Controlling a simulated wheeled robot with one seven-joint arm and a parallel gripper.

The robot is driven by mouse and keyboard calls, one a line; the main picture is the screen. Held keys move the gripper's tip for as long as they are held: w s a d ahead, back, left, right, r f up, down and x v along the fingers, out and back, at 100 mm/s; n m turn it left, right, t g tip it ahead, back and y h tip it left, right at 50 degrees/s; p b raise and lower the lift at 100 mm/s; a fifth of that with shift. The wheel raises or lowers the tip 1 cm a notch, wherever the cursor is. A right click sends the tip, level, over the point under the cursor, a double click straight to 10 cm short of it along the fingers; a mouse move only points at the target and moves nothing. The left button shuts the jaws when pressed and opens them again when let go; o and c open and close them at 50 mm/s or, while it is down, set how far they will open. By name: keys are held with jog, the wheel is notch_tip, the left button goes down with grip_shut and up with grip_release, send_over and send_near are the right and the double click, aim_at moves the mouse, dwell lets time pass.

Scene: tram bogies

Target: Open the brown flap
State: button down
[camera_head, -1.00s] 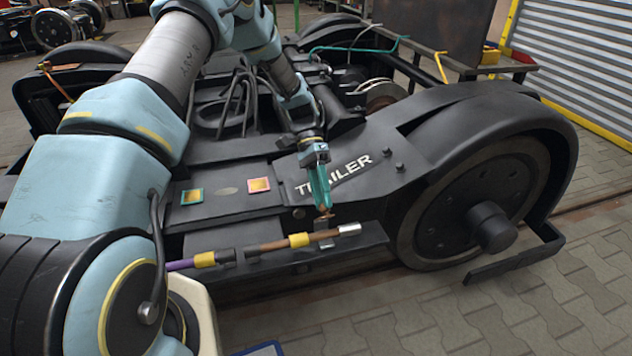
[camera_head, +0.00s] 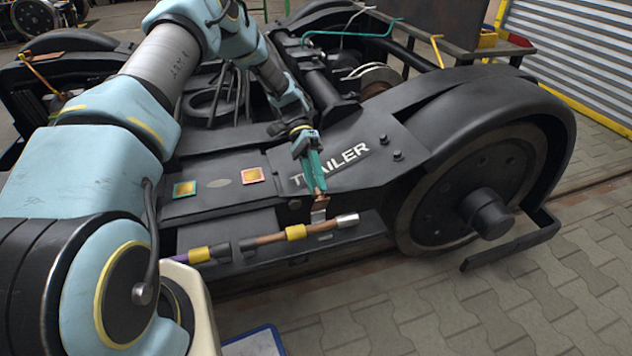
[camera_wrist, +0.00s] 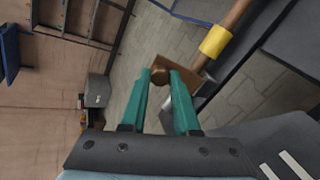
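The brown flap (camera_wrist: 181,62) is a small brown plate with a round brown knob (camera_wrist: 158,76), seen just beyond my fingertips in the wrist view. My gripper (camera_wrist: 160,77) has two green fingers, one on each side of the knob, and they appear closed on it. In the head view my gripper (camera_head: 319,191) points down at the near edge of the bogie, below the white TRAILER lettering. There the flap (camera_head: 319,200) shows only as a small brownish piece under the fingertips, and its exact tilt is hard to tell.
A brown pipe (camera_head: 268,239) with a yellow band and silver end runs along the bogie's side, close below my gripper. The large wheel (camera_head: 455,195) stands to the right. A blue-edged tray (camera_head: 256,343) is at the bottom.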

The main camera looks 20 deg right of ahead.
jog(key=c, duration=0.6)
grip_release()
jog(key=shift+c, duration=0.2)
jog(key=shift+w, duration=0.1)
jog(key=b+v, duration=0.1)
jog(key=v, duration=0.9)
jog(key=shift+w+r, duration=0.2)
